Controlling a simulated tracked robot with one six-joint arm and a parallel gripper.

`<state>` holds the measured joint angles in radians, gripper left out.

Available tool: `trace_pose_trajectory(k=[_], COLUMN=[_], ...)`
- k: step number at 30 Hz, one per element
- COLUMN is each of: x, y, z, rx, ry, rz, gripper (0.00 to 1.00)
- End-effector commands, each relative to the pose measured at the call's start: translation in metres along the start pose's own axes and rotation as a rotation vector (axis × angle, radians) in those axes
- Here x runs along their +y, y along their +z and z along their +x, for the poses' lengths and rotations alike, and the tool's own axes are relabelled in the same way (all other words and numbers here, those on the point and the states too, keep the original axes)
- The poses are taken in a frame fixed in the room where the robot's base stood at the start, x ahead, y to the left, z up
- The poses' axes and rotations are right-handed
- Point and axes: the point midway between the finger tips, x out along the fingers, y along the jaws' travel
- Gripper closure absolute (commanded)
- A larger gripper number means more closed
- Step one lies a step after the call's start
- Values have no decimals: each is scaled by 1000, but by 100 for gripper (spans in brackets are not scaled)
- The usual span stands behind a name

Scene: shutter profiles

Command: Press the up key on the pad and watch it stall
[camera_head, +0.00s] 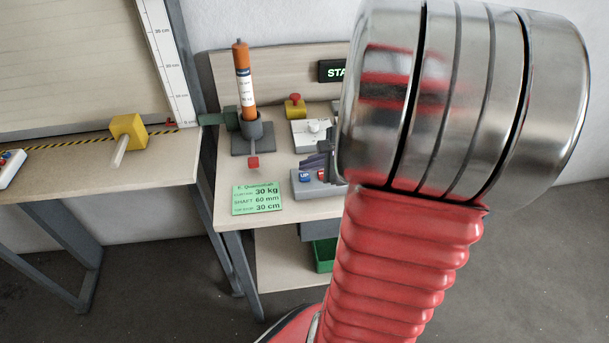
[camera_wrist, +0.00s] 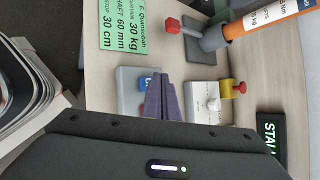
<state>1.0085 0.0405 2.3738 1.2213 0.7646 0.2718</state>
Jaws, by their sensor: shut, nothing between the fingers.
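The grey pad (camera_head: 325,190) sits on the bench with a blue key (camera_head: 305,176) and a red key (camera_head: 318,177). In the wrist view the pad (camera_wrist: 130,95) shows only part of its blue key (camera_wrist: 147,81); my gripper hides the rest. My gripper (camera_wrist: 160,80) is shut and empty, its fingertips over or beside the blue key; contact cannot be told. In the head view my gripper (camera_head: 308,162) shows just above the pad, mostly behind my wrist. A dark display (camera_head: 331,71) shows green letters "STA", the rest hidden; the wrist view shows the display (camera_wrist: 270,138) cut off too.
An orange tube (camera_head: 243,85) stands in a grey holder (camera_head: 254,143). A white box with a knob (camera_head: 309,132) and a yellow box with a red button (camera_head: 295,106) stand behind the pad. A green card (camera_head: 257,198) lies left. A shutter panel (camera_head: 70,60) hangs far left.

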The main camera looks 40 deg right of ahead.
Motion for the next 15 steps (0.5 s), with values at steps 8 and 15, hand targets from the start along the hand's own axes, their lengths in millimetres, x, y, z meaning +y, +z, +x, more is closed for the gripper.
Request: trace_pose_trajectory(k=[8,15], x=[-10,-18], y=[9,18], z=[-13,-25], rx=[1,0], ry=[-3,-2], rz=[-2,-3], gripper=[100,100])
